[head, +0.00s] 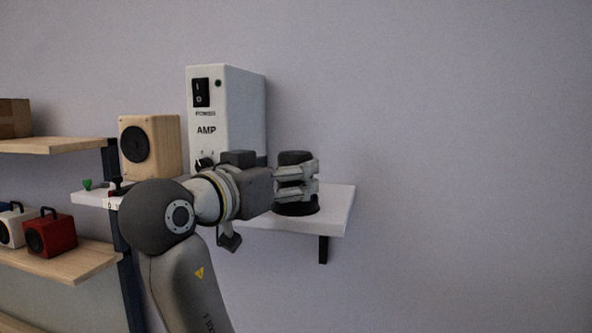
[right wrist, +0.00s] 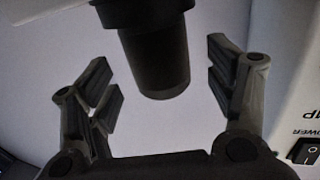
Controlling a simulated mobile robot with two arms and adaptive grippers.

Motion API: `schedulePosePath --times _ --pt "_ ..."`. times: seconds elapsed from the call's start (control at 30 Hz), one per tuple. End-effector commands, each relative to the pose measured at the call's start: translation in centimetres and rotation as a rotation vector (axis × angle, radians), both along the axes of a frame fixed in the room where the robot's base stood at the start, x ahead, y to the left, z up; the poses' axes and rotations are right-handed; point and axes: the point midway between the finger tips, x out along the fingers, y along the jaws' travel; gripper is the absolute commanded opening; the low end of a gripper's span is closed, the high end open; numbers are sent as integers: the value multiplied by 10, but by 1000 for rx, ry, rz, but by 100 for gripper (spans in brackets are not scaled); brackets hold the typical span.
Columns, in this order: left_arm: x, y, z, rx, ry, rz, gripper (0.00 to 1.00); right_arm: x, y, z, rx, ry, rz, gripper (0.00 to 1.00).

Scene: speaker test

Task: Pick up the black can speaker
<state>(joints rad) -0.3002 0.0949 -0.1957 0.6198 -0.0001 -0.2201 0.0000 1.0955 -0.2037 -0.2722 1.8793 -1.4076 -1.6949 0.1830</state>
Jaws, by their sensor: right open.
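The black can speaker (head: 297,208) stands upright near the right end of the white wall shelf (head: 338,206). Its dark base shows below my right gripper (head: 297,180), and its middle is hidden by the fingers. In the right wrist view the can speaker (right wrist: 155,62) is a dark cylinder with a wider base at the top of the picture. My right gripper (right wrist: 160,78) is open there, with a finger on each side of the can and a visible gap on both sides. My left gripper is not in view.
The white AMP box (head: 220,112) stands just left of the can, behind my right arm. A wooden speaker (head: 168,150) stands farther left. Wooden shelves at left hold a red speaker (head: 50,238), a white speaker (head: 12,232) and a brown box (head: 14,117). Space right of the shelf is free.

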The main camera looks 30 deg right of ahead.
Motion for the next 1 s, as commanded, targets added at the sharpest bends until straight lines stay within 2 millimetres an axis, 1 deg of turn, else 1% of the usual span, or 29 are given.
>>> schedulePosePath --times 0.03,0.2,0.37,0.57,0.6,1.0 --pt "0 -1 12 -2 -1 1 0 2 -6 6 -1 3 -2 77" --pt "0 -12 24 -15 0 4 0 9 -24 4 0 3 -2 77" --pt "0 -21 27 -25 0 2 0 13 -31 2 0 2 0 77" --pt "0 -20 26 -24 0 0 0 13 -31 0 0 1 1 77" --pt "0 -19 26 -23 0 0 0 13 -31 0 0 1 1 76" --pt "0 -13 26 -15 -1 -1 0 13 -31 1 0 1 1 24"
